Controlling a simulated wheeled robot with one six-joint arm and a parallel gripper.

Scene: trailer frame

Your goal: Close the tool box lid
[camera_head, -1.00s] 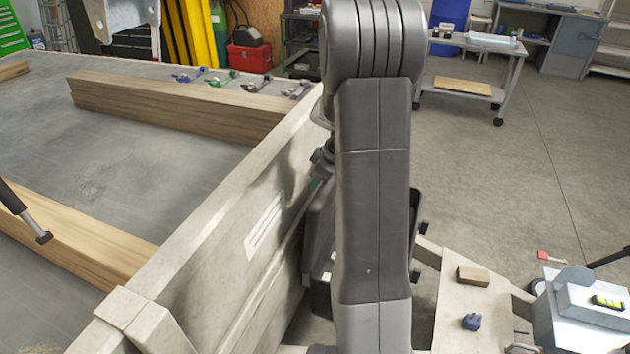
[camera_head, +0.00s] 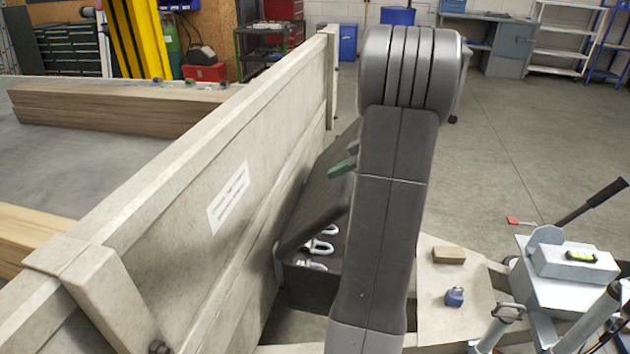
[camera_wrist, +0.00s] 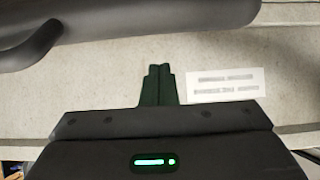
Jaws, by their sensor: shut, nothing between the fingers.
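The dark tool box (camera_head: 322,290) sits low beside the trailer's side board, partly hidden behind my arm. Its dark lid (camera_head: 312,205) stands open, tilted up toward the board. Several pale shackles (camera_head: 320,246) show inside the box. My gripper (camera_head: 342,168), with green fingers, is shut and empty. In the head view it overlaps the upper part of the lid; I cannot tell whether it touches. In the wrist view the shut fingers (camera_wrist: 160,72) lie in front of the pale board. A dark rounded shape at that view's top left cannot be surely identified.
The pale trailer side board (camera_head: 190,170) with a white label (camera_head: 229,197) runs close along the left. A wooden block (camera_head: 449,256), a blue item (camera_head: 455,296) and a grey metal fitting (camera_head: 570,262) are on the right. Open floor lies behind at right.

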